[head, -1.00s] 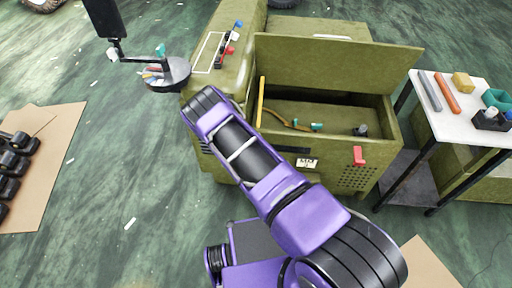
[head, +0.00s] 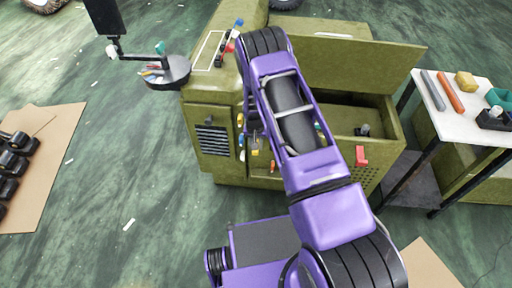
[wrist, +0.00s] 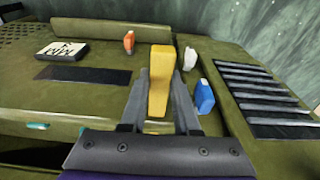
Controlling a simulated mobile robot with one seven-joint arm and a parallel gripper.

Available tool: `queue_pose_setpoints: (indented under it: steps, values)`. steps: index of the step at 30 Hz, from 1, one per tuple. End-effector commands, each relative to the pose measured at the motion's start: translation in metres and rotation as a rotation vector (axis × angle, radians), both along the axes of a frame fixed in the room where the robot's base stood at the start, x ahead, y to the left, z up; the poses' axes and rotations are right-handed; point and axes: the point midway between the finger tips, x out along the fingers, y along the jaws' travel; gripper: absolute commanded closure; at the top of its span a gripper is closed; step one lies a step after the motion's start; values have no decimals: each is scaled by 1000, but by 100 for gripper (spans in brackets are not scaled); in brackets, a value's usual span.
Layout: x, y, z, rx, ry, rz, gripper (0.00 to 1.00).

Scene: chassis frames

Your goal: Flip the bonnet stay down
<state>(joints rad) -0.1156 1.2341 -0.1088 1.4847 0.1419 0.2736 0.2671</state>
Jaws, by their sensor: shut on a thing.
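In the wrist view my gripper (wrist: 162,76) is shut on a yellow bar (wrist: 159,88), which looks like the bonnet stay. One finger lies along each side of it. In the head view a small yellow patch of it (head: 256,141) shows beside my arm, at the front left of the green chassis (head: 229,168); my arm hides the rest and most of the gripper. The bonnet (head: 355,66) stands open behind the bay.
Orange (wrist: 129,42), white (wrist: 190,59) and blue (wrist: 204,96) knobs stand close around the gripper. A slatted vent (wrist: 265,98) is at right. In the head view a round tray (head: 168,74) hangs at left and a white table (head: 455,108) stands at right.

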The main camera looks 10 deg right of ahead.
Motion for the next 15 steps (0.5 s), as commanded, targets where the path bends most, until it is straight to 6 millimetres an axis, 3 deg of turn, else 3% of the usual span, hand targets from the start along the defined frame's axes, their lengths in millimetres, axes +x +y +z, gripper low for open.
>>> queue_pose_setpoints:
  steps: [14,15]
  values:
    - [0,0,1,5,15,-1,100]
    - [0,0,1,5,15,-1,68]
